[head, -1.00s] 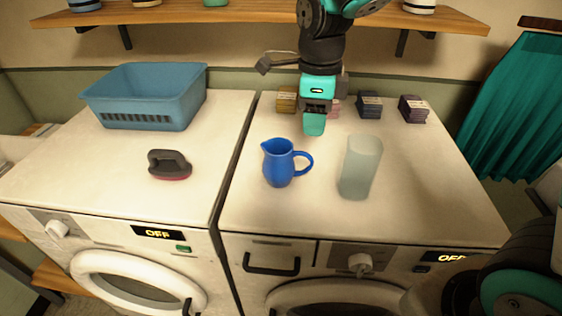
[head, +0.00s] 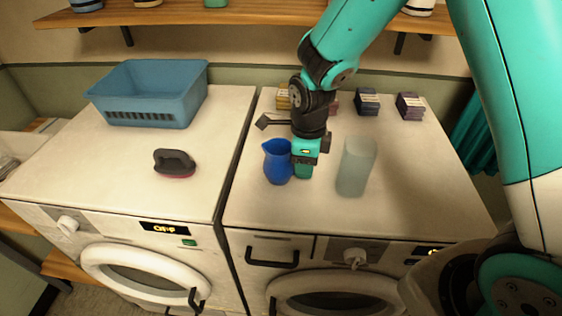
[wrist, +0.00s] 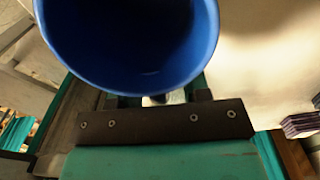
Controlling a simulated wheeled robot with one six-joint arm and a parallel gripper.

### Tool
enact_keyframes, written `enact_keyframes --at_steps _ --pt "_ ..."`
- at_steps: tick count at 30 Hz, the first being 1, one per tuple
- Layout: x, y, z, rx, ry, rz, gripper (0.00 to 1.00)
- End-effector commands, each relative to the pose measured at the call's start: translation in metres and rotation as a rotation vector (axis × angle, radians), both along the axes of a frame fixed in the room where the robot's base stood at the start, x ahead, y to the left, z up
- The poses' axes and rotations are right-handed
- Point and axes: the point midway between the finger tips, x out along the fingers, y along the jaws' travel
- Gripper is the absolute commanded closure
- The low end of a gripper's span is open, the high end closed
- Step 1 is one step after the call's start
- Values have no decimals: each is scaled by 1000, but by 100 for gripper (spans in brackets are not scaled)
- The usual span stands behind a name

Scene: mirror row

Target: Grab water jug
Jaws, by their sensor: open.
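The blue water jug (head: 277,163) stands upright on the right washing machine's top in the head view. Its handle is on its right side and is hidden behind my gripper. My gripper (head: 304,172) is open and low at the handle side, between the jug and a frosted glass vase (head: 356,167). In the wrist view, the jug's round mouth (wrist: 130,40) fills the upper left, just beyond the gripper (wrist: 155,100). I cannot tell whether the fingers are around the handle or touching it.
The frosted vase stands close to the right of my gripper. Small boxes (head: 367,101) line the back of the machine top. A blue basket (head: 150,95) and a scrub brush (head: 174,163) are on the left machine. A wooden shelf (head: 240,16) hangs above.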

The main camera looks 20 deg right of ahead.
Motion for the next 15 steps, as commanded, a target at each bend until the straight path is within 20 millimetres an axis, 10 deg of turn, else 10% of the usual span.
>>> enact_keyframes --at_steps 3,9,15 --pt "0 0 0 0 0 0 57" --pt "0 0 0 1 0 0 100" --pt "1 0 1 1 -2 0 100"
